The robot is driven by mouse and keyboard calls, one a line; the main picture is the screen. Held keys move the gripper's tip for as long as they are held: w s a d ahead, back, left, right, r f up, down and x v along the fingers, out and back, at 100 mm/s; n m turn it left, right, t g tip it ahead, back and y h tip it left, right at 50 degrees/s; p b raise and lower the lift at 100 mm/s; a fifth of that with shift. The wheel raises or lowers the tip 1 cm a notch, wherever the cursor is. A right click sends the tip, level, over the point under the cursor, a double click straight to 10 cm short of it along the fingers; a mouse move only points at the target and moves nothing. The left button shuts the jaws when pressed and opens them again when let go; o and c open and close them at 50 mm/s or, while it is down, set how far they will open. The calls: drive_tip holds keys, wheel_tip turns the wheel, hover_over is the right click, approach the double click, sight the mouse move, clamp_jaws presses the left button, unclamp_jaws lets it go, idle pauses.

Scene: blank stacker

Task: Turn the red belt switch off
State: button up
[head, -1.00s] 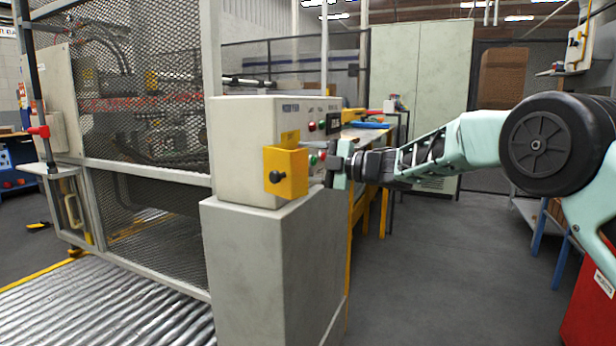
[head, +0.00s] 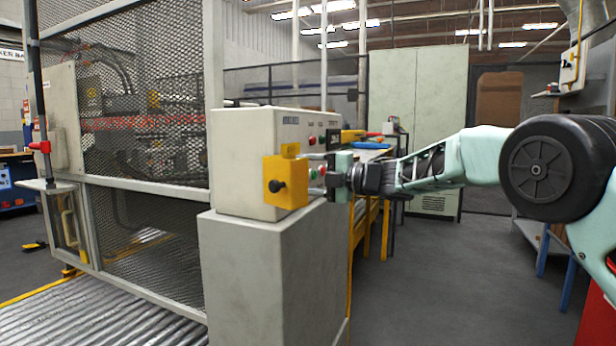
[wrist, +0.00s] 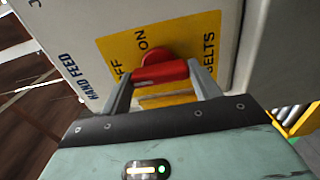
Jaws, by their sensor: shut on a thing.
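The red belt switch (wrist: 160,72) is a red knob with a bar handle on a yellow plate (wrist: 118,47) in the wrist view. The plate reads OFF, ON and BELTS. My gripper (wrist: 160,82) is shut on the red bar, one grey finger at each end. Which mark the switch points to, I cannot tell. In the head view my gripper (head: 326,170) is at the right-hand face of the cream control box (head: 240,160). The switch is mostly hidden there.
A yellow box with a black knob (head: 275,186) sticks out from the control box's near face, close to my gripper. The control box stands on a grey pedestal (head: 260,270). A mesh guard (head: 140,150) is at left. The floor (head: 430,270) at right is clear.

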drive_tip(key=shift+f, duration=0.1)
drive_tip(key=o, duration=1)
drive_tip(key=shift+d, duration=0.1)
drive_tip(key=b+v, duration=0.1)
drive_tip(key=v, duration=1.6)
drive_tip(key=shift+s+d, duration=0.1)
drive_tip(key=shift+d, duration=0.05)
